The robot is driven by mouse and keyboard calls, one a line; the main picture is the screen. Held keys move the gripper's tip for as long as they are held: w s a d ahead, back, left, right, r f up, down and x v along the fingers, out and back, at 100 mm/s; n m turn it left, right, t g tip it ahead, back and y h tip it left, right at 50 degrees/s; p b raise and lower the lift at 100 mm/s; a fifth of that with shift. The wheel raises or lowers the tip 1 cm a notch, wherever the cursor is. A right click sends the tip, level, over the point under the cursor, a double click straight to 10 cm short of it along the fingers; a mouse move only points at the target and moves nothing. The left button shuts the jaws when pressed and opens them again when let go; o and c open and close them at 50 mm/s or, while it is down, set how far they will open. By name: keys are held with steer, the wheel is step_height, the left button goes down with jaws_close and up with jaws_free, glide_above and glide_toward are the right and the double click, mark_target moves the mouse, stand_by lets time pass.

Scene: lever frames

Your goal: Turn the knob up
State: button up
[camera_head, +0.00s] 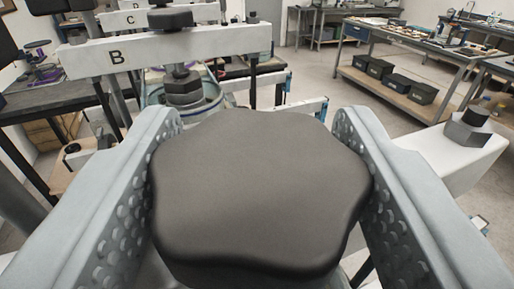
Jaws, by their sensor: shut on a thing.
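The knob (262,192) is large, dark grey and lobed, and fills the middle of the view, seen from above. My gripper (262,160) has one dimpled finger on each side of it. The left finger touches the knob's left side and the right finger touches its right side, so the gripper is shut on the knob. What lies under the knob is mostly hidden by it.
Behind the knob stands a white crossbar marked B (225,50) with a dark knob (170,18) on top. More lettered bars stand behind it. A white arm with a dark nut (466,127) is at the right. Workbenches (430,45) stand farther back, with open floor between.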

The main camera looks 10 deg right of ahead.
steer(key=shift+n+y, duration=0.3)
steer(key=shift+y, duration=0.2)
steer(key=n+y, duration=0.2)
steer(key=y, duration=0.1)
steer(key=n+y, duration=0.2)
steer(key=y, duration=0.2)
steer(key=shift+d+n, duration=0.15)
steer(key=shift+n, duration=0.15)
steer(key=n+g+y, duration=0.1)
steer(key=n+y, duration=0.1)
steer(key=y, duration=0.2)
steer(key=n+g+y, duration=0.2)
steer(key=n+y, duration=0.1)
steer(key=shift+y, duration=0.4)
steer(key=shift+n+g, duration=0.4)
steer(key=o, duration=0.9)
steer(key=v, duration=1.7)
steer(key=shift+d+f, duration=0.1)
steer(key=shift+f, duration=0.1)
steer(key=shift+o, duration=0.2)
